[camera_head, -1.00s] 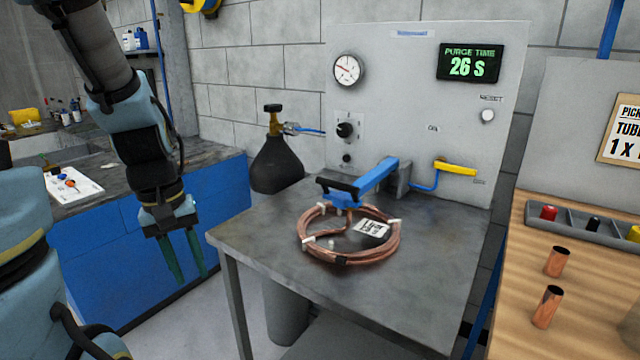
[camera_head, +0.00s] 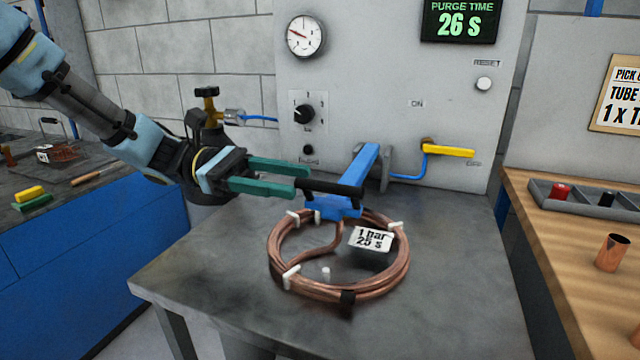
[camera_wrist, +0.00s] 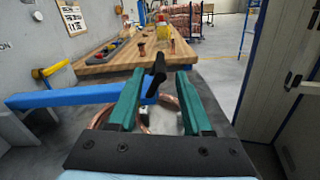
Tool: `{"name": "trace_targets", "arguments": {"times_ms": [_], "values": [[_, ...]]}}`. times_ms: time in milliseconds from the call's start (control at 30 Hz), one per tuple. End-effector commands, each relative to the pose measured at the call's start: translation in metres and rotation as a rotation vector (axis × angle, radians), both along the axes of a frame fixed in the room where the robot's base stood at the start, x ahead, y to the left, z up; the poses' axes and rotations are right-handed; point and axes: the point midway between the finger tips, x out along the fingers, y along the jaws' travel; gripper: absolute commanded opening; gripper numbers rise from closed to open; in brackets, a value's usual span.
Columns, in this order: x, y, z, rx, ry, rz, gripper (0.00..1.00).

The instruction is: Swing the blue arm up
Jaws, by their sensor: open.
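The blue arm (camera_head: 362,172) reaches out from the grey panel over the table and ends in a blue block with a black bar handle (camera_head: 334,187). My gripper (camera_head: 308,180) is open, its green fingers pointing right at the left end of the handle. In the wrist view, the handle (camera_wrist: 154,76) stands between the two green fingertips (camera_wrist: 157,75), and the blue arm (camera_wrist: 70,97) runs off to the left. Whether the fingers touch the handle cannot be told. A copper tube coil (camera_head: 400,265) lies under the arm's end with a white tag (camera_head: 370,239) reading "1 bar 25 s".
The grey panel (camera_head: 400,60) carries a gauge, a black knob, a yellow-handled valve (camera_head: 450,151) and a display reading 26 s. A gas cylinder's valve (camera_head: 208,110) is behind my wrist. A wooden bench (camera_head: 540,240) stands to the right. The grey table (camera_head: 200,270) is clear at front left.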

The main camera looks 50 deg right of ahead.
Motion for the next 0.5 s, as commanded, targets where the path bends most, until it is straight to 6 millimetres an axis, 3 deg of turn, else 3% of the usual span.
{"name": "trace_targets", "arguments": {"times_ms": [200,500], "values": [[-0.039,-0.012,0.000,0.001,-0.003,-0.004,0.50],[-0.062,-0.020,-0.001,0.000,-0.004,0.000,0.50]]}}
